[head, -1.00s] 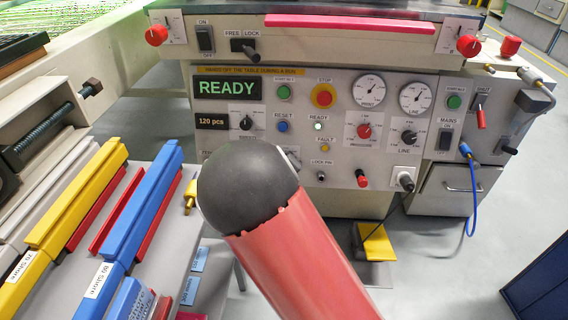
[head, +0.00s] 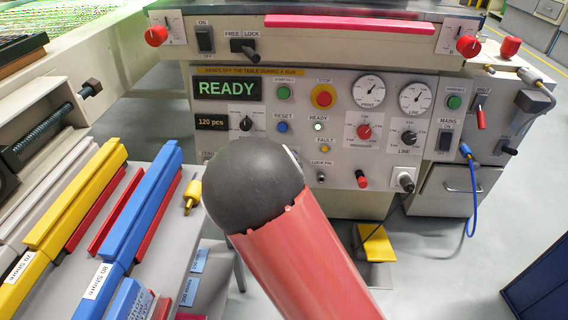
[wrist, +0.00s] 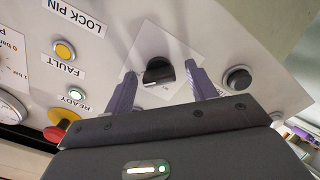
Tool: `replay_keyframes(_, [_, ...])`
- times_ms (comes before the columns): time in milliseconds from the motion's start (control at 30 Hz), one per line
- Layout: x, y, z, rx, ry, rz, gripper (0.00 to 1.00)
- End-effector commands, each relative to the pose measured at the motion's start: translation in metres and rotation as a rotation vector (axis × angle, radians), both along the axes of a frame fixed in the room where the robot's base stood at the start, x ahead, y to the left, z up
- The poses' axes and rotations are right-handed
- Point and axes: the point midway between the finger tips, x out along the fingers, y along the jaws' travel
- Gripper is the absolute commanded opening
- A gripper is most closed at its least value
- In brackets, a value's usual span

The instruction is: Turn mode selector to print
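A black rotary knob (wrist: 158,70) on a pale plate of the control panel shows in the wrist view, appearing upside down. It is probably the mode selector, but its label and positions cannot be read. My gripper (wrist: 162,80) is open, with one dark finger on each side of the knob and visible gaps between. Whether the fingertips reach the panel is unclear. In the head view my arm hides this knob and the gripper; only a sliver of a pale plate (head: 292,155) shows beside the arm.
A yellow FAULT lamp (wrist: 64,50), lit READY lamp (wrist: 77,95) and red STOP button (wrist: 60,125) are near the gripper. Another black knob (wrist: 238,78) stands at right. In the head view, the READY display (head: 227,88) is lit. Squeegee bars (head: 140,210) fill the left table.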

Motion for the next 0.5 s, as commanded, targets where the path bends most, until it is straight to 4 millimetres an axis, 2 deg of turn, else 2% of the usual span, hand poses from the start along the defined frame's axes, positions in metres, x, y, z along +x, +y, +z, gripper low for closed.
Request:
replay_keyframes(267, [-0.007,0.001,0.005,0.001,-0.002,0.001,0.56])
replay_keyframes(500, [-0.046,0.004,0.019,0.002,0.000,0.004,0.56])
